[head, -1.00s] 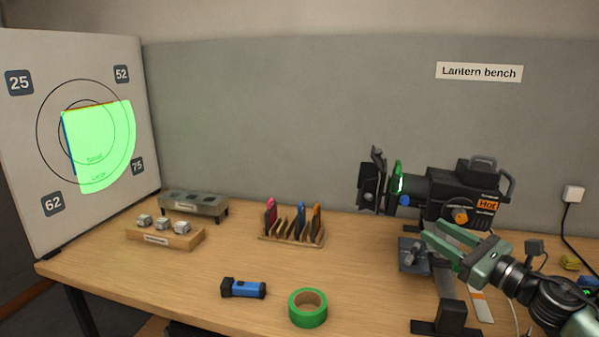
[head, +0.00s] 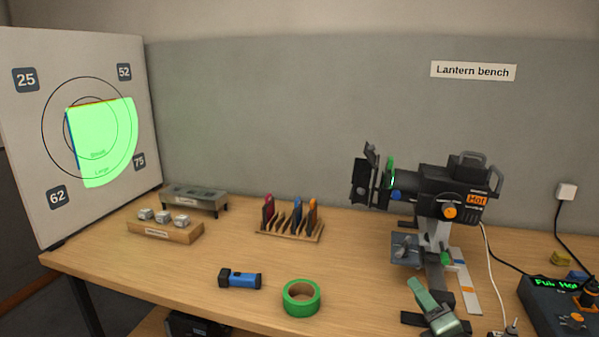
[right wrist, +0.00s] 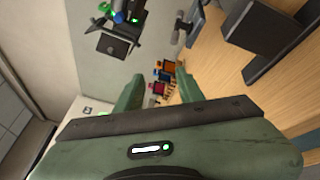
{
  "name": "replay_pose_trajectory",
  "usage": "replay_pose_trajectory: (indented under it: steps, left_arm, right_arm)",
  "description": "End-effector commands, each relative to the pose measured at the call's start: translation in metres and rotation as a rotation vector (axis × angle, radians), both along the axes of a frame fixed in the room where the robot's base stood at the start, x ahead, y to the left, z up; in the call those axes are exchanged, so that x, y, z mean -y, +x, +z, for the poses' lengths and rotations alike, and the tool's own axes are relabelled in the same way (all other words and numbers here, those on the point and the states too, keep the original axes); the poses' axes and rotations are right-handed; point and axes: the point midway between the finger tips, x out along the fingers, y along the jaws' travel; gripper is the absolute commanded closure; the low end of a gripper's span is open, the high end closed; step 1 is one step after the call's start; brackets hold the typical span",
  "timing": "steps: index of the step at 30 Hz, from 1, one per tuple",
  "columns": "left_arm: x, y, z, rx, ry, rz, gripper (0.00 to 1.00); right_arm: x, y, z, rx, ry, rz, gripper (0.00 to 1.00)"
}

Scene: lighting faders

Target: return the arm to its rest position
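My right gripper (head: 430,271) is low at the front right of the bench, in front of the lantern's stand. In the right wrist view its two green fingers (right wrist: 158,90) stand apart with nothing between them, so it is open and empty. The rest of the right arm is mostly out of the head view. The black lantern (head: 447,190), with an orange "Hot" label, stands on its post behind the gripper. A green filter (head: 391,171) sits at its front. My left gripper is not in view.
A control box (head: 560,312) with a green display is at the right edge. A white board (head: 85,60) shows a green light patch.

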Motion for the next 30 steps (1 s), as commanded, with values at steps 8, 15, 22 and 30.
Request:
replay_pose_trajectory:
  steps: [8, 15, 22, 30]
  left_arm:
    - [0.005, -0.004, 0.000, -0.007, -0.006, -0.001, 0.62]
    - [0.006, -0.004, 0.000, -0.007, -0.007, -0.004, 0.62]
    - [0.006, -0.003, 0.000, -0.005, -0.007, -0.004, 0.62]
    - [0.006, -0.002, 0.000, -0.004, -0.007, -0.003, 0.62]
  right_arm:
    - [-0.017, -0.140, -0.144, -0.560, 0.942, -0.501, 0.62]
    - [-0.033, -0.241, -0.194, -0.806, 1.314, -0.869, 0.62]
    - [-0.048, -0.313, -0.210, -0.936, 1.503, -1.139, 0.62]
    - [-0.057, -0.337, -0.249, -0.998, 1.561, -1.285, 0.62]
